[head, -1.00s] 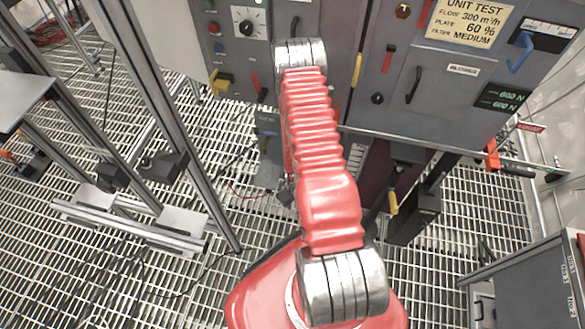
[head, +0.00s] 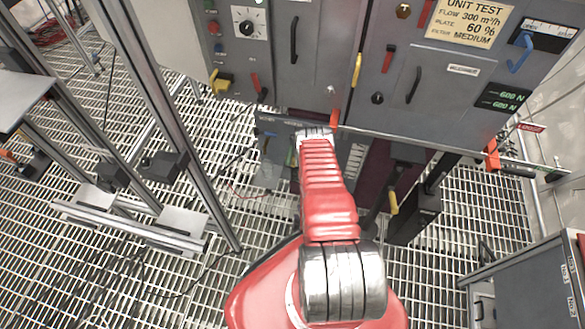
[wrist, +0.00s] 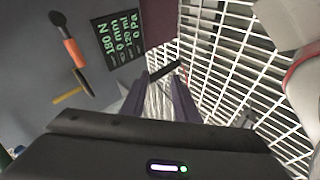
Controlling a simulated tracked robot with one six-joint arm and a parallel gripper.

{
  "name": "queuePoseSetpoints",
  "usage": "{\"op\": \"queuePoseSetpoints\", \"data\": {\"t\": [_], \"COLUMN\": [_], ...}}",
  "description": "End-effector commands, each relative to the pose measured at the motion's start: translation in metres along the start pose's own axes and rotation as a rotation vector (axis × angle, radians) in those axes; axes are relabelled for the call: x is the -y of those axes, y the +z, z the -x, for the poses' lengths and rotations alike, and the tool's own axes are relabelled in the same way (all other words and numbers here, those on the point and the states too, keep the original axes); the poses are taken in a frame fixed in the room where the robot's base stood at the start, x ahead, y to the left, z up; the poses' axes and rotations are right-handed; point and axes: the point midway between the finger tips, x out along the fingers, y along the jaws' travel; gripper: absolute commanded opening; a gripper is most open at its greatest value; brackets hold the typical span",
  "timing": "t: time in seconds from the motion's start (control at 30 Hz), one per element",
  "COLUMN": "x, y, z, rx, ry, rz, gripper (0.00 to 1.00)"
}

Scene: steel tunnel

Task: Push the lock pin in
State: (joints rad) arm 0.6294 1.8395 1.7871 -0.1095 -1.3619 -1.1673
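I cannot tell for sure which part is the lock pin. A red handle (head: 334,117) sits at the lower edge of the grey cabinet in the head view. An orange clamp-like part (head: 492,154) sits on the rail at the right, below a small red tag that seems to read "LOOSE" (head: 531,128). In the wrist view, an orange and black handle (wrist: 72,52) and a yellow bar (wrist: 67,97) show on a grey panel. My gripper (wrist: 160,90) has its two dark fingers apart, with nothing visibly held. My arm hides it in the head view.
The grey cabinet (head: 430,85) spans the top, with knobs, handles and a bright rail along its lower edge. A green-lettered display (wrist: 118,37) is close in the wrist view. Metal posts (head: 165,110) stand left. Grating floor (head: 225,165) shows between. A grey box (head: 530,280) stands lower right.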

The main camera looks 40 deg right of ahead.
Motion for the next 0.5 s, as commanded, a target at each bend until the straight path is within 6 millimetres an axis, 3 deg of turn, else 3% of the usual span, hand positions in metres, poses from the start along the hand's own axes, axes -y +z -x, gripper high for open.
{"op": "queuePoseSetpoints", "data": {"t": [0.3,0.5], "x": [-0.08,-0.101], "y": [-0.036,-0.045], "z": [0.011,0.021], "rx": [-0.119,-0.122], "ry": [0.395,0.499], "rz": [0.275,0.373], "gripper": [0.28,0.28]}}
